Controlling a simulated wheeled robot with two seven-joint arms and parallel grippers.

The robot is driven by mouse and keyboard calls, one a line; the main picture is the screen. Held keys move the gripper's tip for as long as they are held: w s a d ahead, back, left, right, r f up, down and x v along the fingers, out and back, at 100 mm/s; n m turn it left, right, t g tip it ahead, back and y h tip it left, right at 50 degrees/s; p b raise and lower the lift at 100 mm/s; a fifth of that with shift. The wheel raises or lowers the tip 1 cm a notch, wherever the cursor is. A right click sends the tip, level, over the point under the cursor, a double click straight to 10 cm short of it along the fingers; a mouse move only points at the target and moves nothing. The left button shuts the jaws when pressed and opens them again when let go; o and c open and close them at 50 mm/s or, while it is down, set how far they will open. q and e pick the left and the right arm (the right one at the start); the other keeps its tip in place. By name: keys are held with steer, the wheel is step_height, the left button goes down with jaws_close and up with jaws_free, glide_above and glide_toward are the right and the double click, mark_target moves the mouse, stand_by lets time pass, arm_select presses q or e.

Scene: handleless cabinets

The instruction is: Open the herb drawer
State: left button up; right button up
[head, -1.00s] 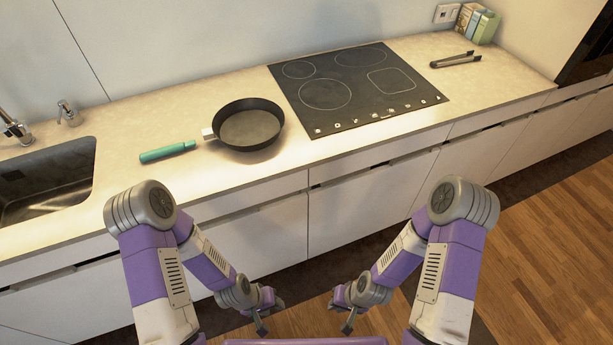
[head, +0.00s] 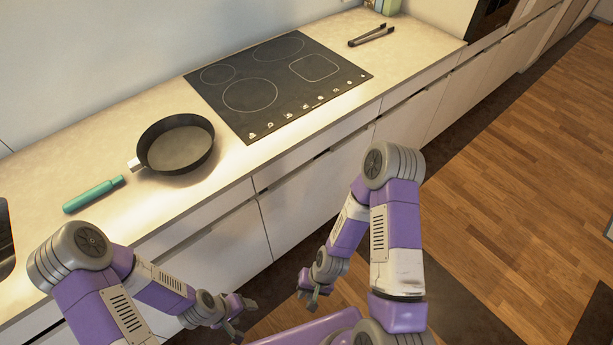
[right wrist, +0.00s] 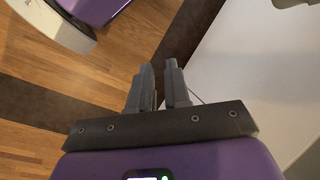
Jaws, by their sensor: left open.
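White handleless drawer fronts run under the counter. A shallow front (head: 315,152) lies below the hob, and another shallow front (head: 195,224) lies to its left below the pan. Both look shut, with dark gaps beneath them. I cannot tell which one is the herb drawer. My left gripper (head: 241,312) is open and empty, low in front of the cabinets. My right gripper (head: 310,292) is to its right, also low and clear of the fronts. In the right wrist view its fingers (right wrist: 160,85) are slightly apart with nothing between them.
On the counter (head: 110,160) are a black pan (head: 180,145), a teal-handled utensil (head: 94,194), the hob (head: 280,85) and tongs (head: 372,35). A sink edge (head: 5,240) shows at the left. The wooden floor (head: 520,170) at right is clear.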

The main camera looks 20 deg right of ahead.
steer(key=w+a+m+y, duration=0.6)
steer(key=m+y, duration=0.1)
steer(key=m, duration=1.2)
steer(key=m+t+h+b, duration=0.2)
steer(key=m+t+h, duration=0.3)
steer(key=m+t, duration=1.65)
glide_toward(293, 176)
step_height(293, 176, up, 6)
steer(key=m+g, duration=0.4)
steer(key=b+x, duration=0.1)
steer(key=x, duration=0.5)
steer(key=shift+a+f, duration=0.2)
steer(key=shift+a, duration=0.05)
steer(key=shift+b+x, duration=0.3)
steer(key=shift+x, duration=0.5)
steer(key=shift+r, duration=0.1)
jaws_close()
